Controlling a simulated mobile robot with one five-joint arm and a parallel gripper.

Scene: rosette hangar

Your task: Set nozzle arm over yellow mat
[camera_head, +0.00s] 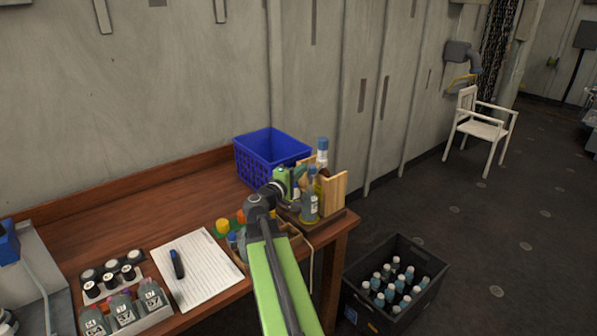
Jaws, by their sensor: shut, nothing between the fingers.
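I cannot make out a yellow mat, and nothing in view is clearly the nozzle arm. My green and grey arm reaches up from the bottom edge over the right end of the wooden bench. My gripper (279,188), at its far end, is shut and empty, small in view and partly lost against a cluster of bottles. I cannot tell whether it touches them.
The wooden bench (150,207) carries a blue basket (262,150), bottles (310,200), a paper sheet (205,262) with a pen (177,264), and racks of jars (122,312). A black crate (362,300) of bottles stands on the floor. A white chair (482,130) stands far right.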

